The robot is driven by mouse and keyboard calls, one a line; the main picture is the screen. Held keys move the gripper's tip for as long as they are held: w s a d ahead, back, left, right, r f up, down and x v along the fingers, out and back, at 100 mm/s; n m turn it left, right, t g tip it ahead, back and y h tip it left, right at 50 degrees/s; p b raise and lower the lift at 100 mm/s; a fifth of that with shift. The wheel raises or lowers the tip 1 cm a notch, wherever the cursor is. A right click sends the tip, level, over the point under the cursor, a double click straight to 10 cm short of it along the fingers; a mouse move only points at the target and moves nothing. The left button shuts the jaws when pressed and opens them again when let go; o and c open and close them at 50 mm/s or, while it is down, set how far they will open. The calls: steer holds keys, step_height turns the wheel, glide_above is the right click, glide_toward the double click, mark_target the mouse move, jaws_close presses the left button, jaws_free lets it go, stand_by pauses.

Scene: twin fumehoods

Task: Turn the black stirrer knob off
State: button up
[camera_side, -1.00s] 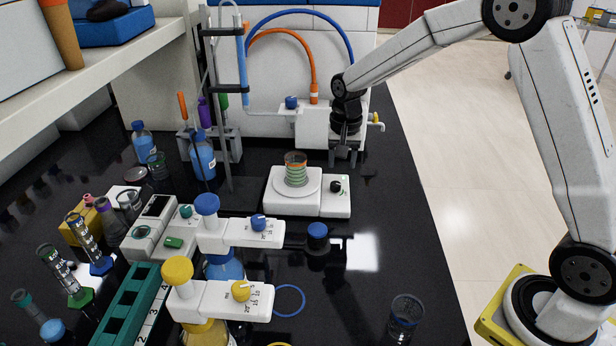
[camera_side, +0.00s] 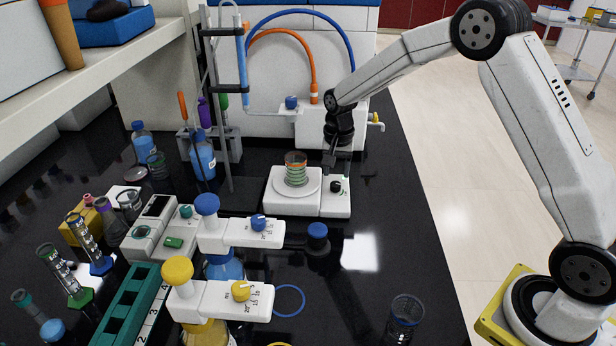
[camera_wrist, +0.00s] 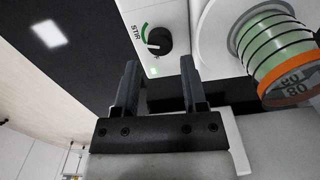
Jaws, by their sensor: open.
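The black stirrer knob (camera_side: 336,186) sits on the right part of the white stirrer (camera_side: 292,206). In the wrist view the knob (camera_wrist: 159,41) has a white pointer mark, a green arc, the label STIR and a lit green light beside it. My gripper (camera_side: 335,170) is just above and behind the knob in the side view. In the wrist view my gripper (camera_wrist: 160,75) is open, its two dark fingers pointing towards the knob with nothing between them. The knob lies a little beyond the fingertips, and I see no contact.
A blue-capped bottle (camera_side: 317,238) stands in front of the stirrer. White dispensers (camera_side: 240,233) are front left. The black bench right of the stirrer is clear.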

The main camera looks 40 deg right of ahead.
mark_target(336, 184)
steer(key=shift+f, duration=1.9)
jaws_close()
